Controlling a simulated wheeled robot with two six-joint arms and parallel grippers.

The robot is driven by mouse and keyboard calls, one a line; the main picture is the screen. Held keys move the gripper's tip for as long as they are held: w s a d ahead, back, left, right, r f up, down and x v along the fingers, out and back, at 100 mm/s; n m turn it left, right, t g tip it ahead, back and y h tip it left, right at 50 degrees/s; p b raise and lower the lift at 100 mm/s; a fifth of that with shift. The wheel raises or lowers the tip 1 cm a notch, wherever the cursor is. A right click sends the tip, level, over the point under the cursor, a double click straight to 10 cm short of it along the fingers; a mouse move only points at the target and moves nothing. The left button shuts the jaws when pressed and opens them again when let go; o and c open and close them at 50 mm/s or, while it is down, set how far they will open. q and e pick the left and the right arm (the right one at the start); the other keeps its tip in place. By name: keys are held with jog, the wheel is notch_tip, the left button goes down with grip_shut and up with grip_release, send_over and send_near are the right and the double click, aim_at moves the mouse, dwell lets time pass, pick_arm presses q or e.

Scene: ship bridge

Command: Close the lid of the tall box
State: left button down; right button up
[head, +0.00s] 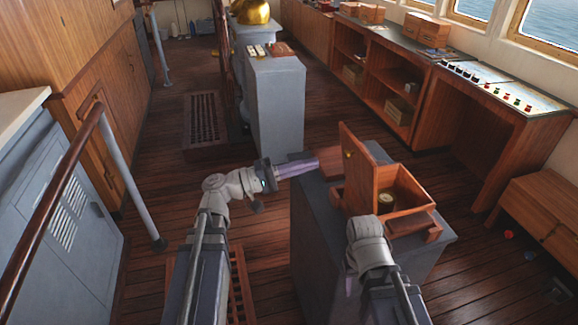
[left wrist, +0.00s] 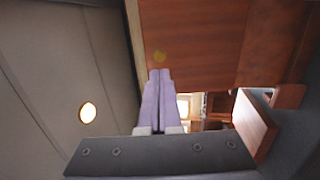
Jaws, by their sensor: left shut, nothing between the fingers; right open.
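The wooden box (head: 408,188) stands on a dark grey pedestal (head: 310,225). Its lid (head: 362,172) stands up, tilted, along the left edge, so the box is open. A small round tin (head: 386,199) sits inside. My left gripper (head: 316,164) is shut and empty, just left of the lid.
A flat wooden piece (head: 330,160) lies left of the lid on the pedestal. A grey cabinet (head: 277,105) stands behind, and a long wooden console (head: 420,90) runs along the right. The plank floor between is mostly clear.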

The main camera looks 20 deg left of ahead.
aim_at(354, 141)
pick_arm(q)
jog(key=x, duration=0.6)
jog(key=shift+p, duration=0.45)
jog(key=shift+d, duration=0.15)
jog(key=w+d+r+y+p, duration=0.1)
jog(key=p, duration=0.3)
jog(key=w+d+r+g+y+p, duration=0.1)
jog(key=d+p, duration=0.1)
jog(key=p, duration=0.2)
jog(key=w+d+r+y+p, duration=0.1)
jog(key=d+r+p, duration=0.1)
jog(key=p, duration=0.2)
jog(key=shift+g+y, duration=0.4)
jog(key=w+d+f+g+y+p, duration=0.2)
jog(key=w+d+g+y+p, duration=0.35)
jog(key=d+p, duration=0.55)
jog(key=w+d+f+y+b, duration=0.3)
jog(key=d+f+b, duration=0.3)
jog(key=f, duration=0.3)
jog(key=shift+w+d+f+n+t+b, duration=0.15)
jog(key=shift+w+d+n+t+b, duration=0.05)
jog(key=shift+w+n+t+b, duration=0.3)
jog(key=shift+y, duration=0.25)
